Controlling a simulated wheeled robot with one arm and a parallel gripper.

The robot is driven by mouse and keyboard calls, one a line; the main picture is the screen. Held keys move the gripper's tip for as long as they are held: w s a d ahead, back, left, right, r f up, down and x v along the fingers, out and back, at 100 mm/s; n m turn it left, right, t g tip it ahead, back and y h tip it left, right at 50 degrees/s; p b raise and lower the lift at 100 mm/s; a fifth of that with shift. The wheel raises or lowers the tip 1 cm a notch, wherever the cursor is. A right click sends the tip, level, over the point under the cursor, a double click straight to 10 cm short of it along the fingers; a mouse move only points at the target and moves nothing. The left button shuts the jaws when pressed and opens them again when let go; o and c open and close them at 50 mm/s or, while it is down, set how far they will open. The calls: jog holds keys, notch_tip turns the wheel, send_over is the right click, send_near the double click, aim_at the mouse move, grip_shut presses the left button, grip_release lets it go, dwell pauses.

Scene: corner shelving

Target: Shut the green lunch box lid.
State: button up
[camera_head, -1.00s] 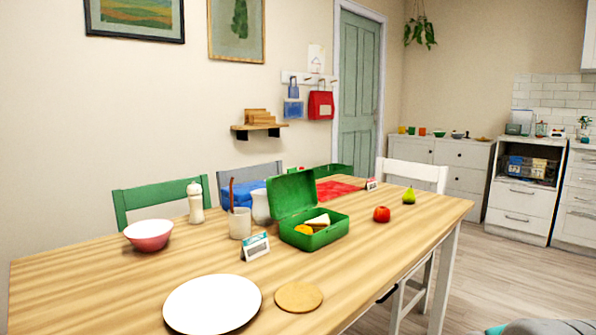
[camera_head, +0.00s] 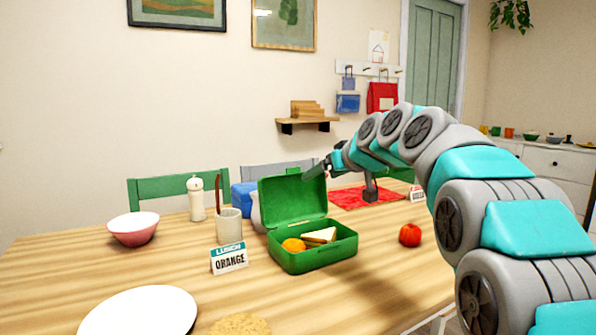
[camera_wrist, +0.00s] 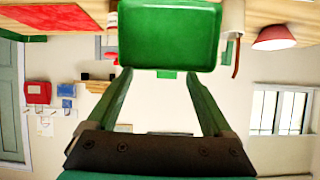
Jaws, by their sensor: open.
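The green lunch box (camera_head: 322,258) stands on the wooden table with its lid (camera_head: 292,200) raised upright at the back. An orange (camera_head: 293,245) and a sandwich (camera_head: 320,236) lie inside. My gripper (camera_head: 314,173) is at the lid's upper right corner in the head view, partly hard to make out. In the wrist view, which is upside down, the lid (camera_wrist: 170,36) fills the top middle, just beyond the tips of my open gripper (camera_wrist: 158,74). The two fingers are spread with nothing between them. I cannot tell whether a finger touches the lid.
A LUNCH ORANGE card (camera_head: 229,258), a cup (camera_head: 229,226) and a pepper mill (camera_head: 196,198) stand left of the box. A red apple (camera_head: 410,235) lies to the right. A white plate (camera_head: 140,312) and pink bowl (camera_head: 133,229) are farther left. A red mat (camera_head: 352,198) lies behind.

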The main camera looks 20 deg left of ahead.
aim_at(294, 169)
jog(key=shift+n+y, duration=0.4)
jog(key=shift+w+a+f+p, duration=0.1)
jog(key=shift+w+a+p, duration=0.25)
jog(key=shift+w+a, duration=0.9)
jog(key=shift+w+a+f+p, duration=0.1)
jog(key=shift+w+a+p, duration=0.4)
jog(key=shift+a, duration=1.2)
jog(key=shift+w+a+p, duration=0.2)
jog(key=shift+w+a, duration=0.9)
jog(key=shift+a, duration=0.4)
jog(key=shift+c, duration=0.2)
grip_shut()
